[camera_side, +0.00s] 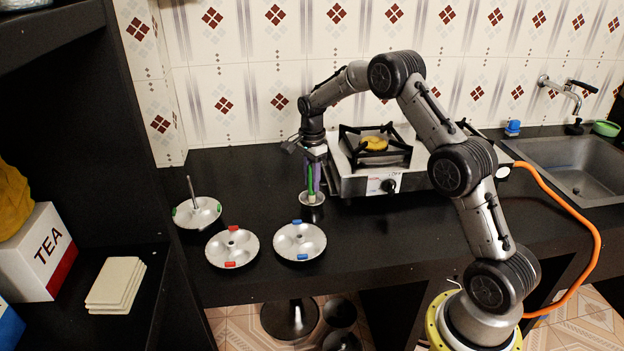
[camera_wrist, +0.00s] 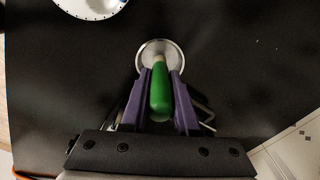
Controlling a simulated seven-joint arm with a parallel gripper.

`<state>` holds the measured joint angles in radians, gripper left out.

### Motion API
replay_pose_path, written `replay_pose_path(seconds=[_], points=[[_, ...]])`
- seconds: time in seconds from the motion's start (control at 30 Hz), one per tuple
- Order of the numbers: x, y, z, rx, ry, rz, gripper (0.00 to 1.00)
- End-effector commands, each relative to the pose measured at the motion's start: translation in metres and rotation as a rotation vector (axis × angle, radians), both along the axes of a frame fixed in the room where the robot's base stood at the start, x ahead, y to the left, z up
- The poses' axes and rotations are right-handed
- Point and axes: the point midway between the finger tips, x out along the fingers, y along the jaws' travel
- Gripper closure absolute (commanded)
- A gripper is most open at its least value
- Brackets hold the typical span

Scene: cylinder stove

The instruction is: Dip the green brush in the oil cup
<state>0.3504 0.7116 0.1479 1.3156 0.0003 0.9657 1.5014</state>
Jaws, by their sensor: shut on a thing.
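My gripper (camera_side: 316,172) is shut on the green brush (camera_side: 310,181) and points down over the counter. In the wrist view the green handle (camera_wrist: 160,92) lies between the two purple fingers of my gripper (camera_wrist: 160,85). The oil cup (camera_side: 312,206) is a small metal cup directly below the brush; its rim also shows in the wrist view (camera_wrist: 147,50). The lower end of the brush is at or inside the cup's mouth. I cannot tell how deep it reaches or whether it touches the cup.
Three round metal trays stand left of the cup: one with green marks (camera_side: 207,219), one with red marks (camera_side: 222,245), one with blue marks (camera_side: 300,252). The gas stove (camera_side: 352,185) is close on the right. A sink (camera_side: 575,160) is at far right.

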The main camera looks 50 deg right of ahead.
Motion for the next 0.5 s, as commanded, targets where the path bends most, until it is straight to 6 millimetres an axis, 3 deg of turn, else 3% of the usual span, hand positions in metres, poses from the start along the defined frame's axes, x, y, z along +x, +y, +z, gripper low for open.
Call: replay_pose_path(seconds=[0.5], points=[[0.0000,0.0000,-0.0058,0.000,0.001,0.000,1.00]])
